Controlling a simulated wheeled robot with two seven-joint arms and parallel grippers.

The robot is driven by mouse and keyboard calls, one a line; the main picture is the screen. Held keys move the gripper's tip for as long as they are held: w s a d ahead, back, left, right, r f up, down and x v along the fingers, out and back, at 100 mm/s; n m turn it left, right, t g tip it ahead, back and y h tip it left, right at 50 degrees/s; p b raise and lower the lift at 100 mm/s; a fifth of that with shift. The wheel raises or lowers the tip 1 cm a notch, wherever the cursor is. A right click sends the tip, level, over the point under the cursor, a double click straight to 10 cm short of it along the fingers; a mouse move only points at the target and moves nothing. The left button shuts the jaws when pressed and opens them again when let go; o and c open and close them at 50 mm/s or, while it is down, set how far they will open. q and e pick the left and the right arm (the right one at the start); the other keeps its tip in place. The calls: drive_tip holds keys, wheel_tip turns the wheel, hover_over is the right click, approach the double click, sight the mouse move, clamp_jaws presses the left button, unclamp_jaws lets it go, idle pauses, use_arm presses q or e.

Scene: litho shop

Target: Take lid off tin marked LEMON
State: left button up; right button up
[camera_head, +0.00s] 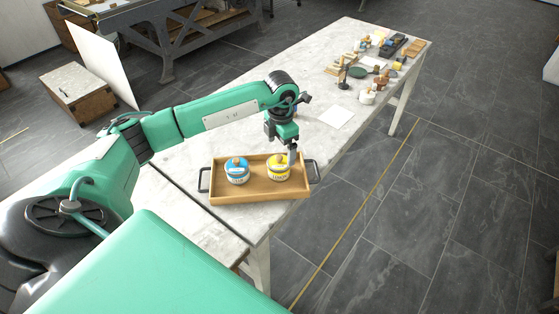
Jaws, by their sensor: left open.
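A yellow tin (278,173) with a white label stands upright in the right half of a wooden tray (225,197). Its label looks like LEMON, though the print is small. Its lid is on, with a brownish knob on top. A blue tin (237,174) with a white label, also lidded, stands to its left; its print is too small to read. My left gripper (291,160) points down at the upper right of the yellow tin, close to its lid. It is open; whether it touches the lid I cannot tell. My right gripper is out of view.
The tray has dark handles (203,180) at both ends and sits near the front edge of a long pale table (230,225). A white sheet (337,117) lies beyond it. Several small items and a green round dish (362,72) crowd the far end.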

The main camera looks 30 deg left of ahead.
sight(279, 157)
use_arm(q)
drive_tip(key=shift+s+a+f+p, duration=0.15)
drive_tip(key=shift+f+p, duration=0.3)
drive_tip(key=shift+f, duration=0.25)
wheel_tip(279, 157, down, 4)
drive_tip(key=shift+a+r+p, duration=0.1)
drive_tip(key=shift+a+p, duration=0.05)
drive_tip(key=shift+p, duration=0.3)
drive_tip(key=c, duration=1)
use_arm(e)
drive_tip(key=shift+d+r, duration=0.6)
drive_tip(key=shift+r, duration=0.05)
